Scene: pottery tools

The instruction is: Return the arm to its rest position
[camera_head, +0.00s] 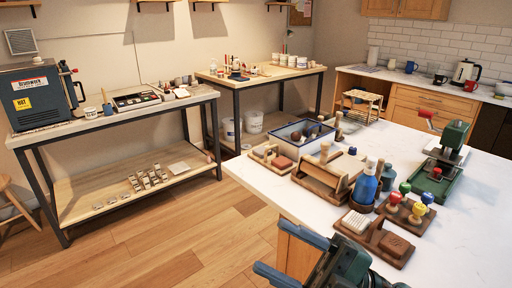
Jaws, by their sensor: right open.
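My right gripper (271,246) shows at the bottom edge, right of the middle, in the head view. Its two blue-grey fingers point left and are spread apart. I see nothing between them, only the wooden floor and the cabinet side behind. Its dark body is cut off by the lower edge of the picture. It appears in front of the near edge of the white counter (465,235). My left gripper does not show.
On the counter near the gripper are a wooden tray with a brush and block (378,238), a blue bottle (366,184), colored-knob stamps (406,208) and a green press (446,165). Workbenches (120,115) stand along the wall.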

